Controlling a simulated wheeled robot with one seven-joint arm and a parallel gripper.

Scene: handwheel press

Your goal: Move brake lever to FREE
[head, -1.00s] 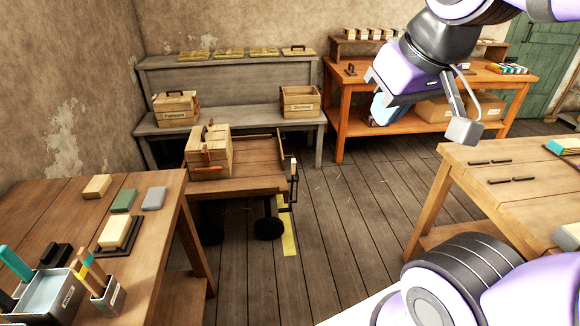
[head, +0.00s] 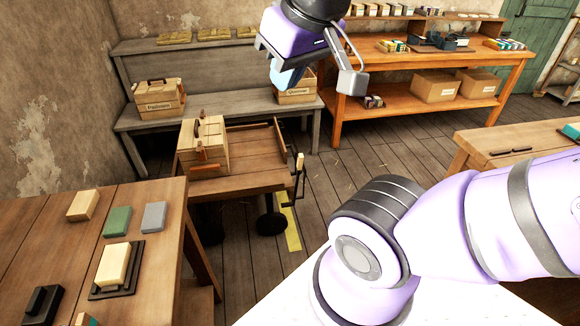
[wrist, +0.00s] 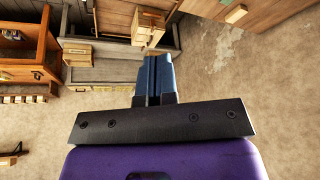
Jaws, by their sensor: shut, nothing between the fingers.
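The brake lever (head: 299,168) is a dark upright bar with a pale handle at the right end of the low wooden cart, in the head view. Whether it stands at FREE cannot be read, as no label on it is legible. The cart (head: 255,177) has dark wheels and stands on the plank floor. My gripper (head: 287,80) is up in the air above and behind the cart, apart from the lever, in front of the grey bench. In the wrist view its blue fingers (wrist: 155,80) are together with nothing between them. The lever cannot be made out there.
A wooden box (head: 203,148) sits on the cart's left side. A workbench (head: 40,215) with blocks stands at left front, another table (head: 520,148) at right. The grey bench (head: 222,107) and an orange-brown shelf table (head: 430,70) stand behind. Floor right of the cart is clear.

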